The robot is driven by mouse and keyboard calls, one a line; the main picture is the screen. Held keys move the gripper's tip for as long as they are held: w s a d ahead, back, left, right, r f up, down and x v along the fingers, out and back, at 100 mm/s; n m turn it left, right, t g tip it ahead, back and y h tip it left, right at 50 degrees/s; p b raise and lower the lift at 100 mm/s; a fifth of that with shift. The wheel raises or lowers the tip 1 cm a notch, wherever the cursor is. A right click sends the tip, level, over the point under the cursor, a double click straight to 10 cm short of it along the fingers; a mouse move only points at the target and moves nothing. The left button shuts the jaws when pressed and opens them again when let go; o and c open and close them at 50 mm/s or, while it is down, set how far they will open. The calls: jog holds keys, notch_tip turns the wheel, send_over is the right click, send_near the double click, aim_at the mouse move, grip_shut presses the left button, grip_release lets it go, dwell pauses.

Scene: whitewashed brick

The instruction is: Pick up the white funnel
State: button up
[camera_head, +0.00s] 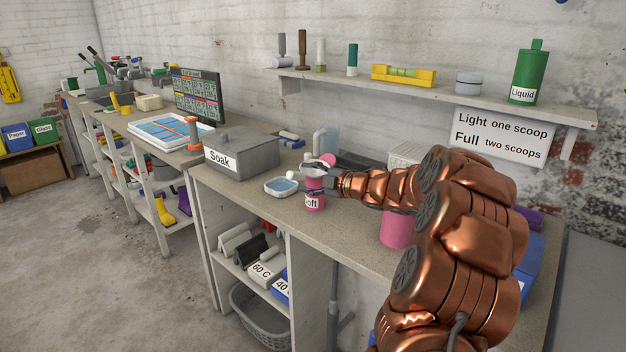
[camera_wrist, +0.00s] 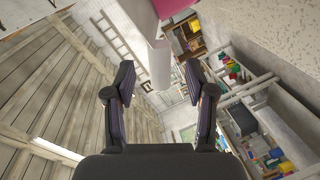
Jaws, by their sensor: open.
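A pink bottle (camera_head: 315,199) with a label reading "oft" stands near the front edge of the counter. A white piece, seemingly the funnel (camera_head: 316,171), sits at its top, partly covered by my gripper. My gripper (camera_head: 309,177) is open around this spot, reaching in from the right. In the wrist view, a pale white tapered shape, seemingly the same funnel (camera_wrist: 158,58), shows between the open fingers of my gripper (camera_wrist: 160,74), with a gap on each side. Pink (camera_wrist: 172,7) shows at the top edge. I cannot tell whether either finger touches it.
Left of the bottle lie a small blue-filled dish (camera_head: 281,187) and a grey box marked "Soak" (camera_head: 242,150). A pink container (camera_head: 396,229) stands to the right, near my arm. A wall shelf (camera_head: 430,92) with a green bottle (camera_head: 527,76) hangs above the counter.

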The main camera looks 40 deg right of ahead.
aim_at(301, 177)
jog(key=x, duration=0.3)
jog(key=shift+a+r, duration=0.15)
jog(key=shift+w+p, duration=0.3)
jog(key=shift+w, duration=0.3)
jog(key=shift+a, duration=0.1)
grip_shut()
